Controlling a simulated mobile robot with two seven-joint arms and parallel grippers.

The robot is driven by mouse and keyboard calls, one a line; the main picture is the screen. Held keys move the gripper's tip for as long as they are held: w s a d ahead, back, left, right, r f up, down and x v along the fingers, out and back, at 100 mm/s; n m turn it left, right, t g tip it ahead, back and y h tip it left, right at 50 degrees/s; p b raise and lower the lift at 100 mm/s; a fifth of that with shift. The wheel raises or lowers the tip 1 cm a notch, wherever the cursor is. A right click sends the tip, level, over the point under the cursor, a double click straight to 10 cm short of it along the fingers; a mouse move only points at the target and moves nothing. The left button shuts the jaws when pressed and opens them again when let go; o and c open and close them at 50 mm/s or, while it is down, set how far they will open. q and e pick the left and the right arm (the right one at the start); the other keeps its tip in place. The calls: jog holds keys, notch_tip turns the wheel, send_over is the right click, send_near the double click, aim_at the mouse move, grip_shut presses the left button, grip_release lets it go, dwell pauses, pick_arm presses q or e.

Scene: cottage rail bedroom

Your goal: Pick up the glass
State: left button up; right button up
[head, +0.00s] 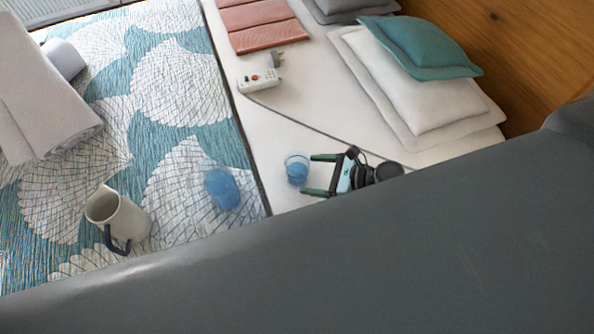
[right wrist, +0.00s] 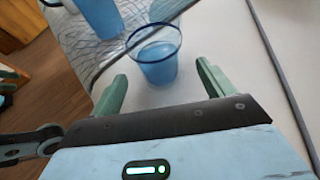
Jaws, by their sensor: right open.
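A small clear blue glass (head: 297,169) stands upright on the white surface beside the edge of the patterned cloth. It also shows in the right wrist view (right wrist: 155,62), upright just ahead of my fingers. My right gripper (head: 309,174) is open, with its two green fingers pointing at this glass; in the right wrist view the fingers (right wrist: 160,80) are spread on either side of its near part, and nothing is gripped. A second blue glass (head: 222,188) stands on the patterned cloth to the left. My left gripper is not in view.
A white jug (head: 118,217) with a dark handle stands on the patterned cloth (head: 180,90). A power strip (head: 260,80) lies farther back, its cable running near my right gripper. Cushions (head: 425,45) are stacked at the back right. My grey arm hides the foreground.

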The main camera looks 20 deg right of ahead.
aim_at(297, 171)
jog(key=shift+x, duration=2.55)
jog(key=shift+a+r, duration=0.1)
jog(key=shift+r, duration=0.05)
jog(key=shift+c, duration=0.2)
jog(key=c, duration=1.2)
